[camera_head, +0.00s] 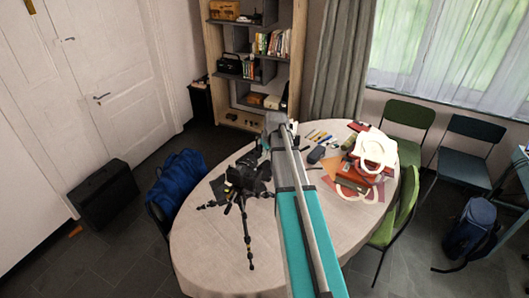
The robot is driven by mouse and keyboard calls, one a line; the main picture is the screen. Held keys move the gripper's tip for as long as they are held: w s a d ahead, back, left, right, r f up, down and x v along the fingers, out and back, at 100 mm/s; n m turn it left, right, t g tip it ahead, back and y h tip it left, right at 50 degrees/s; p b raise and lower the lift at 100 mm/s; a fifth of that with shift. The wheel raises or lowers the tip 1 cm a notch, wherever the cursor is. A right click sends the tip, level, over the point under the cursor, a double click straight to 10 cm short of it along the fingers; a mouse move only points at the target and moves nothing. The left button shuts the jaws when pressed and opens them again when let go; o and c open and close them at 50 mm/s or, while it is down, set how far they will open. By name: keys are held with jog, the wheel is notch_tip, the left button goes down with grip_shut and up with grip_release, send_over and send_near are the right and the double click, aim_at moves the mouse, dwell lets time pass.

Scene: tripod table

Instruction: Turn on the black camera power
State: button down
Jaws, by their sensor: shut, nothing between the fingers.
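A black camera (246,174) sits on a black tripod (247,232) with spread legs, on the left part of the round table (205,250). The camera's power switch is too small to make out. My teal and grey arm reaches up across the middle of the view, just right of the camera. What looks like my gripper (259,147) is a small dark shape at the arm's far end, behind and slightly right of the camera. It is shut, with nothing seen in it. Its fingertips are unclear, and I cannot tell whether it touches the camera.
Pens, papers, a dark pouch (316,154) and a white and red bag (372,150) crowd the table's right side. A blue bag (181,178) is on a chair at left. Green chairs (409,125) stand at right. The table's front left is clear.

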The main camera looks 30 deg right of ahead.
jog(key=shift+p+v, duration=0.55)
jog(key=shift+v, duration=0.35)
jog(key=s+a+f+g+b, duration=0.1)
jog(key=s+a+f+b, duration=0.5)
jog(key=a, duration=0.2)
jog(key=s+a+f+g+b, duration=0.1)
jog(key=s+a+f+b, duration=0.4)
jog(key=a, duration=0.4)
jog(key=s+a+f+m+g+b, duration=0.1)
jog(key=s+a+f+b, duration=0.5)
jog(key=s+a, duration=0.3)
jog(key=shift+a+f+g+b, duration=0.25)
jog(key=shift+f+g+b, duration=0.15)
jog(key=shift+f, duration=0.45)
jog(key=shift+w, duration=0.1)
